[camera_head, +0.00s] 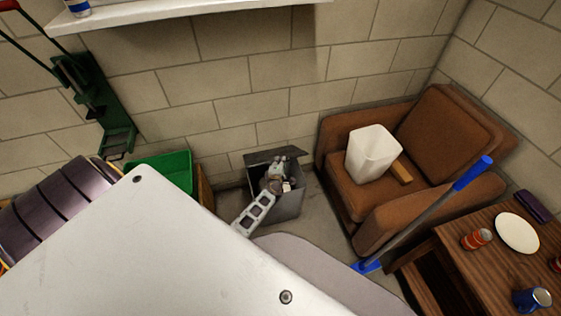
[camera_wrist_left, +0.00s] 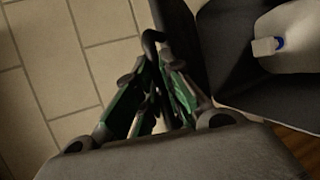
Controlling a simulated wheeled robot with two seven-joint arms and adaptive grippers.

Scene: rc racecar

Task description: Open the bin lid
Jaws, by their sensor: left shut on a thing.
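The grey bin (camera_head: 291,206) stands on the floor against the block wall, left of the armchair. Its dark lid (camera_head: 263,157) is raised at the back, and the inside partly shows. My left gripper (camera_head: 275,182) reaches over the bin's opening, just in front of the lid. In the left wrist view, the gripper (camera_wrist_left: 152,72) is closed at a dark edge or hook-like part of the lid (camera_wrist_left: 177,30). The fingers hide the exact contact. My right gripper is not in view.
A brown armchair (camera_head: 440,130) holding a white container (camera_head: 372,153) stands right of the bin. A green box (camera_head: 170,168) is to the left. A blue-handled broom (camera_head: 425,215) leans near a wooden table (camera_head: 475,265). A white shelf (camera_head: 180,8) is above.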

